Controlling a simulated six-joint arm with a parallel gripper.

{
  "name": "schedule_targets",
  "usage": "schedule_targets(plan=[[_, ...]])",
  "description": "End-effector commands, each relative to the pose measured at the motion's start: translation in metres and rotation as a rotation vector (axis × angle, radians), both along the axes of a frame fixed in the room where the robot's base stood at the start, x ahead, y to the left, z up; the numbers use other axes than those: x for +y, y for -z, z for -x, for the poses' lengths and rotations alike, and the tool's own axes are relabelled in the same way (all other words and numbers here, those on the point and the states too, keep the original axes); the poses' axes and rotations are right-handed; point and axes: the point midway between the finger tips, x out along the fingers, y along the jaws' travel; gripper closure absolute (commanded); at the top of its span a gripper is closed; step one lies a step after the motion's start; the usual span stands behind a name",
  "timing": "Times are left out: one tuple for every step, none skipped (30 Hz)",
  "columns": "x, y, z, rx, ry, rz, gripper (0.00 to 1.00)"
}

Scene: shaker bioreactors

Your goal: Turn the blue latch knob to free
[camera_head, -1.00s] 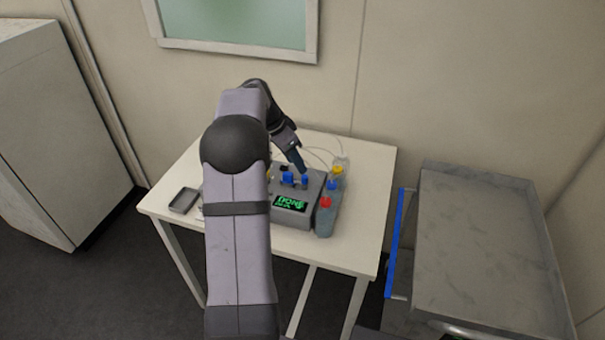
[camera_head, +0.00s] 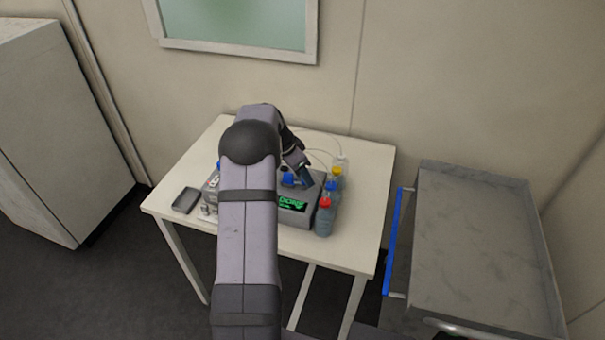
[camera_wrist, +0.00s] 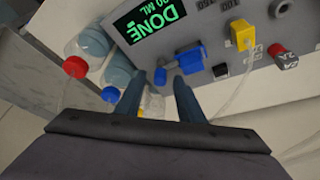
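The grey shaker device (camera_head: 292,215) stands on the white table, its green display reading DONE. Two blue parts sit on it: a larger blue block (camera_wrist: 190,60) and a small blue knob (camera_wrist: 160,76) beside it, nearly touching in the wrist view. I cannot tell for sure which is the latch knob. The block also shows in the head view (camera_head: 288,180). My gripper (camera_wrist: 159,78) is open, its fingertips on either side of the small blue knob; contact is unclear. In the head view my gripper (camera_head: 305,177) is low over the device and hides the small knob.
Bottles with red (camera_head: 325,203), blue (camera_head: 331,186) and yellow (camera_head: 338,170) caps stand close along the device's right side. A yellow connector (camera_wrist: 243,35) and a red one (camera_wrist: 284,57) with tubing are on the device. A small dark tray (camera_head: 185,201) lies at the table's left.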

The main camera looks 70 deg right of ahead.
Motion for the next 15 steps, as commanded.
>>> schedule_targets(plan=[[0.0000, 0.0000, 0.0000, 0.000, 0.000, 0.000, 0.65], [0.0000, 0.0000, 0.0000, 0.000, 0.000, 0.000, 0.65], [0.0000, -0.0001, 0.0000, 0.000, 0.000, 0.000, 0.75], [0.0001, -0.0001, 0.0001, 0.000, 0.000, 0.000, 0.82], [0.0001, -0.0001, 0.0001, 0.000, 0.000, 0.000, 0.89], [0.0001, -0.0002, 0.0000, 0.000, 0.000, 0.000, 0.99], [0.0001, -0.0002, 0.0000, 0.000, 0.000, 0.000, 1.00], [0.0001, -0.0002, 0.0000, 0.000, 0.000, 0.000, 1.00], [0.0001, -0.0002, 0.0000, 0.000, 0.000, 0.000, 1.00], [0.0001, -0.0002, 0.0000, 0.000, 0.000, 0.000, 1.00], [0.0001, -0.0002, 0.0000, 0.000, -0.001, 0.000, 1.00], [0.0001, -0.0002, 0.0000, 0.001, -0.002, 0.000, 1.00], [0.0001, -0.0002, 0.0000, 0.000, -0.004, 0.000, 1.00], [0.0001, -0.0002, 0.0000, 0.000, -0.006, 0.000, 1.00], [0.0002, -0.0001, 0.0001, 0.000, -0.012, 0.000, 1.00]])
